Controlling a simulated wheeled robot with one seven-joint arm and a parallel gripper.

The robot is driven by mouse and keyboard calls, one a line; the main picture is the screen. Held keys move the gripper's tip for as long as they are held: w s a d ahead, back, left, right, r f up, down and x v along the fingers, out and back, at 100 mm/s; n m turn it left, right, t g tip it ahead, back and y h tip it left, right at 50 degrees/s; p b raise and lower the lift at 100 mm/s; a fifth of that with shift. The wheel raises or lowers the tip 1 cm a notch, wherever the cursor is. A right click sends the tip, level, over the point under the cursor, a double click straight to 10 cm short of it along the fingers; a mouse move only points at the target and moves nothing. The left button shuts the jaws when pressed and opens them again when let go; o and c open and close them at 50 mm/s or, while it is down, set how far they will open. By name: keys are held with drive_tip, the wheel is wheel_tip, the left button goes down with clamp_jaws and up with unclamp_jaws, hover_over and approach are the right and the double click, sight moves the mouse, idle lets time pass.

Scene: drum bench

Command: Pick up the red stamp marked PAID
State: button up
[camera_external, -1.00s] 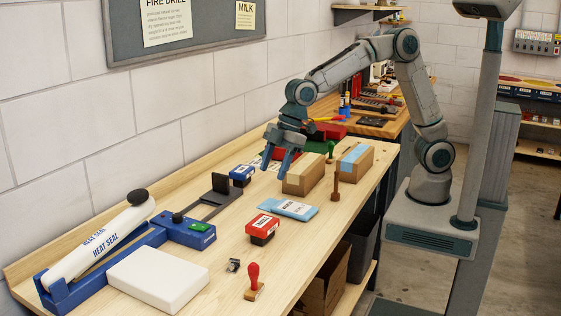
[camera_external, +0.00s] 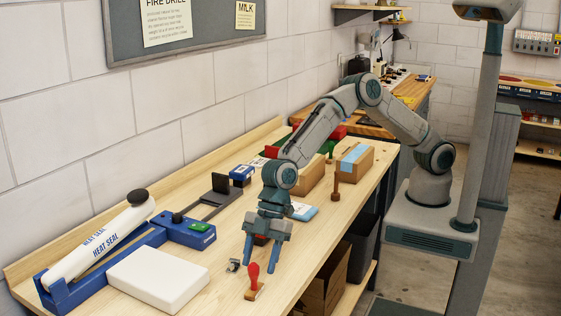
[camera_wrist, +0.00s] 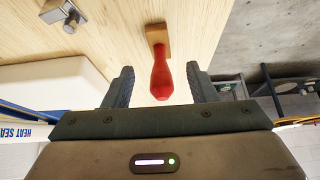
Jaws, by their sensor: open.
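The red-handled stamp (camera_external: 253,279) stands upright on its wooden base near the front edge of the bench. No PAID marking on it is legible. My gripper (camera_external: 259,266) is open and empty, pointing down, with its fingers close by the stamp's handle in the external view. In the wrist view the red stamp (camera_wrist: 161,76) shows between the two fingers of my gripper (camera_wrist: 158,88), with no visible contact. Its wooden base shows beyond the handle.
A small metal item (camera_external: 233,265) lies just left of the stamp. A white block (camera_external: 158,279) and a blue heat sealer (camera_external: 100,256) stand further left. Cardboard boxes (camera_external: 355,160) and a brown-handled stamp (camera_external: 336,180) stand further back.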

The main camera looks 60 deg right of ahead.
sight(254, 281)
drive_tip(key=shift+p+x, duration=1.25)
drive_tip(key=shift+x, duration=1.85)
drive_tip(key=shift+a+r, duration=0.15)
drive_tip(key=c, duration=1.1)
